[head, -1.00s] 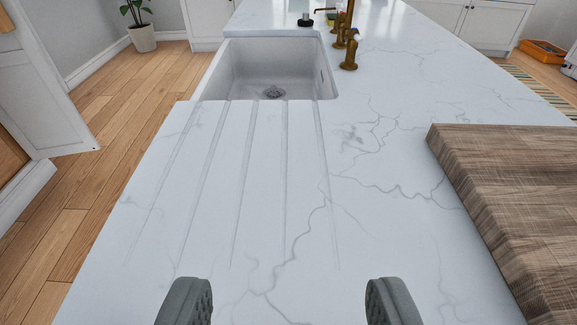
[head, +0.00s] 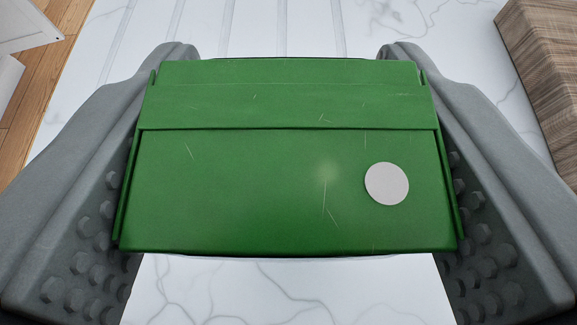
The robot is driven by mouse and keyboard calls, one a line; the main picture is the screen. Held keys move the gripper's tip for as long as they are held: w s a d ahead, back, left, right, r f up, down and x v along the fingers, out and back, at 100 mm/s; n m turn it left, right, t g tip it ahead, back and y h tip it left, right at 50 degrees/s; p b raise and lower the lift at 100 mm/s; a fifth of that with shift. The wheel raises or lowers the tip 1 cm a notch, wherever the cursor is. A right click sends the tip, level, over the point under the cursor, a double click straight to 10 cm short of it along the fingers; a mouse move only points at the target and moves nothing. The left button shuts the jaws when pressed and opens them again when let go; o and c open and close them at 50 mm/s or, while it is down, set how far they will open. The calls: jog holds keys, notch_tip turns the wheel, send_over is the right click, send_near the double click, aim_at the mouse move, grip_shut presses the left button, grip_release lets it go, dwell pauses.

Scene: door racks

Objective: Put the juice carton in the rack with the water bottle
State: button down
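The juice carton (head: 250,185) fills the middle of the head view, with its green top and a round white cap (head: 387,184) facing me. My gripper (head: 288,60) has one grey studded finger on each side of the carton. Both fingers lie against its sides with no gap that I can see, so it looks shut on the carton. The carton's lower part is hidden under its top, and I cannot tell whether it touches the counter. The rack and the water bottle are not in view.
A white marble counter (head: 290,290) with drain grooves lies beneath and beyond the carton. A wooden board (head: 545,75) is at the upper right. Wood floor (head: 45,100) and part of a white door (head: 30,25) show at the upper left.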

jog(key=shift+f, duration=1.85)
jog(key=c, duration=0.6)
grip_release()
jog(key=shift+f, duration=0.1)
jog(key=shift+s, duration=0.15)
jog(key=v, duration=1.2)
